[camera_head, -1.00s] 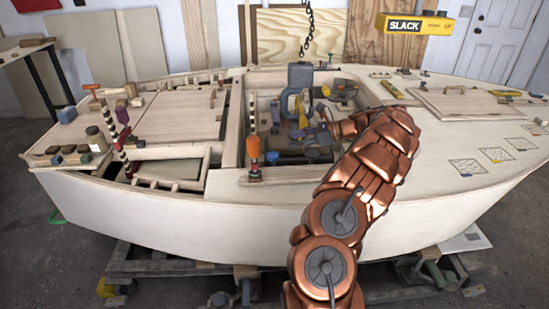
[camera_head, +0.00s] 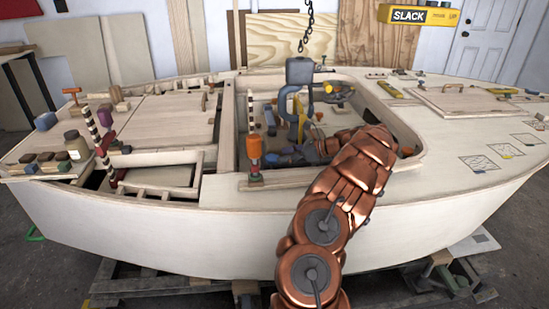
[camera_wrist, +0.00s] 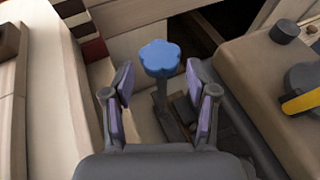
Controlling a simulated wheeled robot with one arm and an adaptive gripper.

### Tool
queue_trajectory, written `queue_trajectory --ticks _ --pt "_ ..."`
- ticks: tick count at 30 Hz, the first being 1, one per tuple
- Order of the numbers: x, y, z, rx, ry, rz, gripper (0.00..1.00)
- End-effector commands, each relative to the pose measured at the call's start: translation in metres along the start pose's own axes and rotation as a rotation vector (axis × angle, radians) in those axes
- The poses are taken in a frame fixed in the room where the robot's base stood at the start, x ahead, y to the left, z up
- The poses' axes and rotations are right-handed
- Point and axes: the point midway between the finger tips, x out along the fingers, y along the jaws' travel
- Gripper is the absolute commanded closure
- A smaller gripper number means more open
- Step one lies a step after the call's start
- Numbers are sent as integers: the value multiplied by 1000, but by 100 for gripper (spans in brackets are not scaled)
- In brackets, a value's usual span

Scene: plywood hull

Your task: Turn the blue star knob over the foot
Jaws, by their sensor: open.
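The blue star knob (camera_wrist: 159,57) sits on top of a dark stem (camera_wrist: 161,97) in the middle of the wrist view. The stem runs down to a dark base (camera_wrist: 176,131), perhaps the foot; its lower part is in shadow. My gripper (camera_wrist: 158,66) is open, with one purple-padded finger left of the knob and one right of it. Clear gaps show on both sides, and neither finger appears to touch the knob. In the head view my copper arm reaches into the hull opening, and I cannot make out the knob there for certain.
A brown block with a dark round cap (camera_wrist: 284,31) lies right of the gripper. A striped post (camera_wrist: 88,30) stands at upper left. In the head view an orange-topped post (camera_head: 254,148) stands at the opening's near edge, and a blue-grey clamp (camera_head: 287,103) rises inside.

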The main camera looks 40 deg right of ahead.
Motion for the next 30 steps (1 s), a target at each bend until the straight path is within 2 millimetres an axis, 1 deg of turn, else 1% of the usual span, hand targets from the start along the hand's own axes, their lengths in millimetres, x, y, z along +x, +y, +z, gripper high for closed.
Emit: queue_trajectory --ticks 1,3,7,12,17,20,30 --pt "9 1 0 0 0 4 43" --pt "20 1 0 -1 2 3 43" --pt "35 0 1 -3 2 2 43" --pt "44 1 1 -4 2 3 43" --pt "44 1 1 -5 2 3 43" --pt "44 1 1 -4 2 3 51" --pt "43 1 1 -5 2 2 86"
